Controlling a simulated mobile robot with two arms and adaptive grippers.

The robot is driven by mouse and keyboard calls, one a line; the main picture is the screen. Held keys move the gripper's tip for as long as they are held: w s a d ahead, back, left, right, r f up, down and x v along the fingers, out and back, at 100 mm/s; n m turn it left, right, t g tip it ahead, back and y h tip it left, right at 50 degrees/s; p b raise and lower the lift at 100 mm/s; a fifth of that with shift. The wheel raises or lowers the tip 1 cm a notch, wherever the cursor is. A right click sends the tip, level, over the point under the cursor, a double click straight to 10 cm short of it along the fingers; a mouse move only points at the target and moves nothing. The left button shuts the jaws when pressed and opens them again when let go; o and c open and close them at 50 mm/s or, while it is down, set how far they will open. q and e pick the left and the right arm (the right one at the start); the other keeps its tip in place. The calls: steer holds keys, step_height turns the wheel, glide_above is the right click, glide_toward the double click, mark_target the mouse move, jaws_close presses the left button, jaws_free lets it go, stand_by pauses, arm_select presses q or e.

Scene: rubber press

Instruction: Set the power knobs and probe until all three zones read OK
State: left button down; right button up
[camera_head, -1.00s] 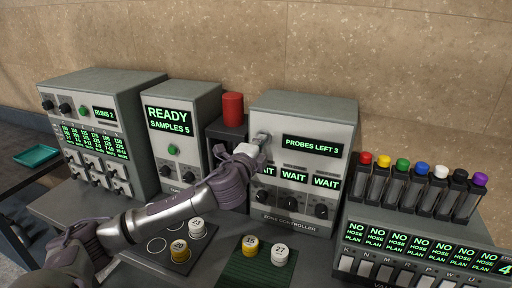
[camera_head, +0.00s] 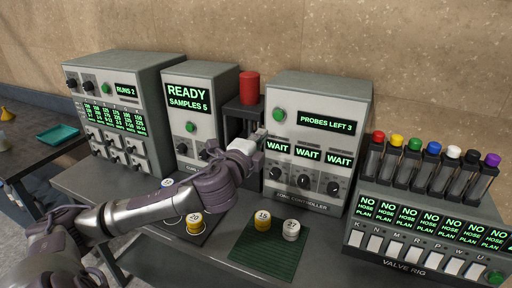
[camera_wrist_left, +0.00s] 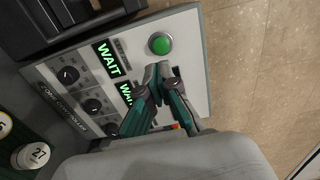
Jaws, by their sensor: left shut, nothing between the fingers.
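The zone controller (camera_head: 315,200) is a grey box with a white front. Its display (camera_head: 331,121) reads PROBES LEFT 3, and three zone displays (camera_head: 308,153) each read WAIT. Three dark power knobs (camera_head: 304,182) sit in a row below them. A green button (camera_head: 279,115) is at the upper left of the front; it also shows in the left wrist view (camera_wrist_left: 160,43). My left gripper (camera_head: 260,136) is shut and empty, just in front of the panel, below and left of the green button. In the left wrist view its fingertips (camera_wrist_left: 158,72) are beside the button, apart from it.
A box reading READY, SAMPLES 5 (camera_head: 190,98) and a RUNS 2 box (camera_head: 125,75) stand left. A red cylinder (camera_head: 249,88) tops a dark stand. The valve rig (camera_head: 405,262) is at right. Labelled pucks (camera_head: 291,229) stand on a green mat (camera_head: 252,262).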

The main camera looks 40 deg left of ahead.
arm_select(q)
steer(key=shift+v, duration=1.2)
arm_select(e)
steer(key=shift+s+a+f, duration=0.1)
steer(key=shift+s+f, duration=0.15)
steer(key=shift+s, duration=0.3)
steer(key=shift+s+f, duration=0.25)
steer(key=shift+s, duration=0.3)
arm_select(q)
steer(key=shift+s+d+r, duration=0.1)
steer(key=shift+r, duration=0.05)
arm_select(e)
steer(key=shift+w+d, duration=0.15)
steer(key=shift+d, duration=0.1)
